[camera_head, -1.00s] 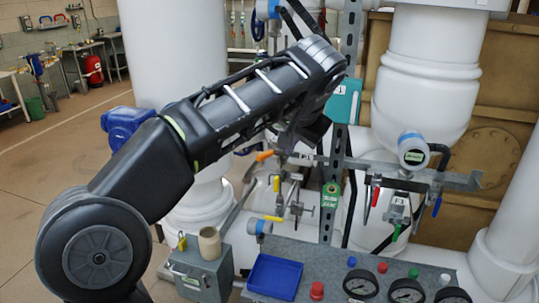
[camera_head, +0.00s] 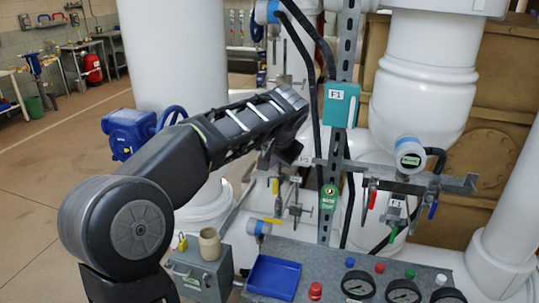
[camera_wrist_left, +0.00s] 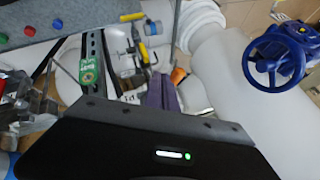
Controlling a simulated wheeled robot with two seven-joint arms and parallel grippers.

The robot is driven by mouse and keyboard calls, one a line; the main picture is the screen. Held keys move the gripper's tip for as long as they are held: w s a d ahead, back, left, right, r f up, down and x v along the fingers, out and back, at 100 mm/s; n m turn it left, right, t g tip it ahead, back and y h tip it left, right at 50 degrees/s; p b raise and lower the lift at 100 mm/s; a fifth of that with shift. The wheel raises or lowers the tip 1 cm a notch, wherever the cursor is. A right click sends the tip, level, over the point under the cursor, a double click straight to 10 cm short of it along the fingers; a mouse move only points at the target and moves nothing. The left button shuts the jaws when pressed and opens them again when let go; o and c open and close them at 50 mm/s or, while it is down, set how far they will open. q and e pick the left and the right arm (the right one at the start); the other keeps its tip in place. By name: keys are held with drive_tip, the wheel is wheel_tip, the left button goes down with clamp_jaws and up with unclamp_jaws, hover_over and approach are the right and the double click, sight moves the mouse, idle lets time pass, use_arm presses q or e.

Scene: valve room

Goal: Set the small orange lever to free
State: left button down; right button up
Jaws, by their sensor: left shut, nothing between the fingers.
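My left gripper (camera_head: 272,160) is shut and empty, low among the small pipes and valves at the middle of the head view. Its dark fingers also show in the left wrist view (camera_wrist_left: 163,92). The orange lever (camera_wrist_left: 178,76) shows in the left wrist view as a small orange patch just right of the fingertips. I cannot tell whether they touch it. In the head view my arm and gripper hide the orange lever. My right gripper is not in view.
Yellow-handled valves (camera_head: 275,187) sit close by. A perforated metal post (camera_head: 338,150) carries a green tag (camera_head: 329,197) and a teal box (camera_head: 341,105). A blue handwheel (camera_wrist_left: 277,56) stands to the right in the wrist view. A blue tray (camera_head: 273,277) lies below.

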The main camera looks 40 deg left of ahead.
use_arm(q)
drive_tip(key=shift+w+a, duration=0.1)
drive_tip(key=shift+a, duration=0.2)
drive_tip(key=shift+s+a+b, duration=0.25)
drive_tip(key=shift+a+b, duration=0.1)
drive_tip(key=shift+a, duration=0.55)
drive_tip(key=shift+d, duration=0.1)
drive_tip(key=shift+w+d, duration=0.25)
drive_tip(key=shift+d, duration=0.4)
